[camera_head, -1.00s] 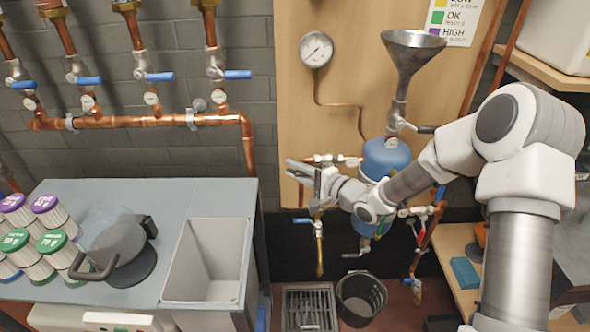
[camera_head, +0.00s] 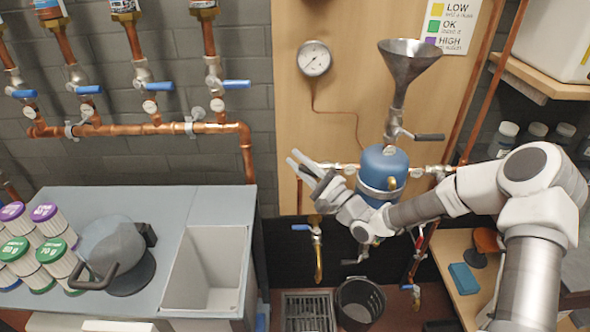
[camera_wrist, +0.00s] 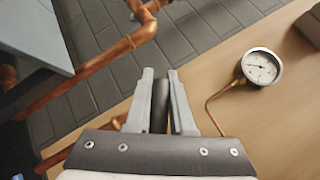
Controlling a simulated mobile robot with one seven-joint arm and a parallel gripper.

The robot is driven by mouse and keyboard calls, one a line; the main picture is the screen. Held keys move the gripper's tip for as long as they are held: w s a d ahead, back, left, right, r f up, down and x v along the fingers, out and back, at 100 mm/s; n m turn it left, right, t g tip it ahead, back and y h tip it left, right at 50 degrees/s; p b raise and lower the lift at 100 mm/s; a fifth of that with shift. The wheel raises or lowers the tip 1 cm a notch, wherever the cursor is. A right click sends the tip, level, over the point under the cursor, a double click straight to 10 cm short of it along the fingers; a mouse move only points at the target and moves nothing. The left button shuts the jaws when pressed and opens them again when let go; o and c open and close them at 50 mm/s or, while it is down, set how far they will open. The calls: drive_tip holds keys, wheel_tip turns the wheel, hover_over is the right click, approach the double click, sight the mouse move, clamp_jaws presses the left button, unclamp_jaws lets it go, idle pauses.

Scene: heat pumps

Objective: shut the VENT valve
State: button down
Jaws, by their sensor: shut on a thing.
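My gripper (camera_head: 298,162) is in front of the wooden panel, left of the blue tank (camera_head: 385,168), with its fingers pointing up and left. It also shows in the wrist view (camera_wrist: 162,75), where a narrow dark piece (camera_wrist: 160,118) lies between the fingers; I cannot tell what it is. No VENT label is readable, so I cannot tell which valve is VENT. A black-lever valve (camera_head: 428,137) sits under the steel funnel (camera_head: 408,65), its lever pointing right. A blue-handled drain valve (camera_head: 304,227) is below my gripper.
A pressure gauge (camera_head: 314,58) hangs on the panel, with a thin copper tube below. Several blue-handled valves line the copper pipes (camera_head: 130,129) at left. A bench with a sink (camera_head: 207,262) stands at left, and a black bucket (camera_head: 360,302) is on the floor.

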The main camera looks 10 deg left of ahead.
drive_tip(key=d+r+m+t+h+b, duration=0.1)
drive_tip(key=d+m+t+h+b, duration=0.1)
drive_tip(key=m, duration=0.4)
drive_tip(key=w+d+r+m+t+h+b, duration=0.1)
drive_tip(key=d+r+m+t+h+b, duration=0.1)
drive_tip(key=m+t+b, duration=0.2)
drive_tip(key=w+d+r+m+t+h+b, duration=0.1)
drive_tip(key=d+m+t+h+b, duration=0.1)
drive_tip(key=m+t, duration=0.5)
drive_tip(key=shift+d+r+m+h+b, duration=0.15)
drive_tip(key=shift+d+m+h+b, duration=0.15)
drive_tip(key=shift+d+m+b, duration=0.35)
drive_tip(key=c, duration=0.8)
unclamp_jaws()
drive_tip(key=shift+a, duration=0.1)
drive_tip(key=shift+s, duration=0.15)
drive_tip(key=v, duration=1.7)
drive_tip(key=shift+f+p, duration=0.3)
